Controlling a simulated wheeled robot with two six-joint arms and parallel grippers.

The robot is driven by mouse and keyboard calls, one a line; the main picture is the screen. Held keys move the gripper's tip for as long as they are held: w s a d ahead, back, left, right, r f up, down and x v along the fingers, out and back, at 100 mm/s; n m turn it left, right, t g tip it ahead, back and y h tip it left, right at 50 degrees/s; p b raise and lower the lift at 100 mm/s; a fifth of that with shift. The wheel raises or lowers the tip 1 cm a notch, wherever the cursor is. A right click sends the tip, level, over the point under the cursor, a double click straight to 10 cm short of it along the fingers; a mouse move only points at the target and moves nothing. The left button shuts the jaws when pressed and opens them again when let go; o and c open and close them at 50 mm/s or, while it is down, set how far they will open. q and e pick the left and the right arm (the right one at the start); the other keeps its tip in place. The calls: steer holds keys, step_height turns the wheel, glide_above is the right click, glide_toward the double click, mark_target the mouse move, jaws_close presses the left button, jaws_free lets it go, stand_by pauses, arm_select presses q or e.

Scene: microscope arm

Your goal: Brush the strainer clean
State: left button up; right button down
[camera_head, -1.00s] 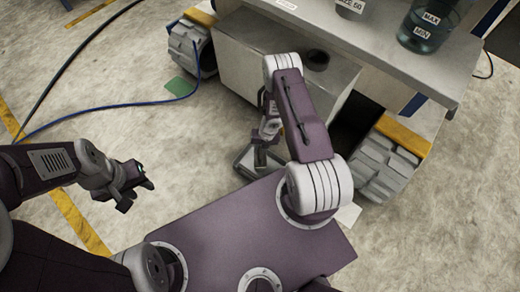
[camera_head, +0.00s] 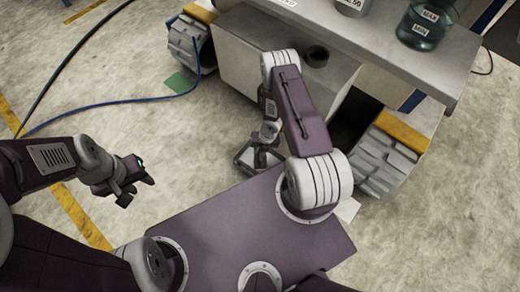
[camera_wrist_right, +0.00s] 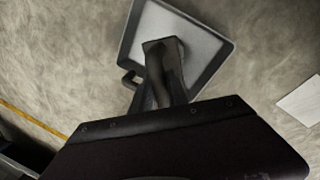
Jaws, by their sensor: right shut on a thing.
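A square, dark-framed piece with a grey flat inside, which looks like the strainer (camera_wrist_right: 200,45), is at the jaws of my right gripper (camera_wrist_right: 165,68) in the right wrist view. My right gripper is shut on it; the fingers hide the held part. In the head view the strainer's frame (camera_head: 243,159) shows just below my right gripper (camera_head: 268,150), above the floor and partly hidden by my arm. My left gripper (camera_head: 136,187) is at the left over bare floor, its fingers apart and empty. I see no brush.
A grey bench (camera_head: 375,40) stands at the back right with a labelled jar (camera_head: 425,22) on top. A dark round thing (camera_head: 317,56) sits on the lower cabinet. Grey tracks (camera_head: 386,155) flank it. A blue cable (camera_head: 110,109) lies on the floor. A white sheet (camera_head: 347,210) lies by my base.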

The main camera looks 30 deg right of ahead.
steer(key=shift+w+d+f, duration=0.1)
steer(key=shift+w+d, duration=0.1)
steer(key=shift+w, duration=0.25)
steer(key=shift+w+d+b, duration=0.3)
steer(key=shift+w+d, duration=0.15)
steer(key=shift+w, duration=0.4)
steer(key=shift+s+a+p, duration=0.2)
steer(key=shift+s+a, duration=0.15)
steer(key=shift+s, duration=0.35)
steer(key=shift+s+a+p, duration=0.2)
steer(key=shift+s+a, duration=0.1)
steer(key=shift+s, duration=0.4)
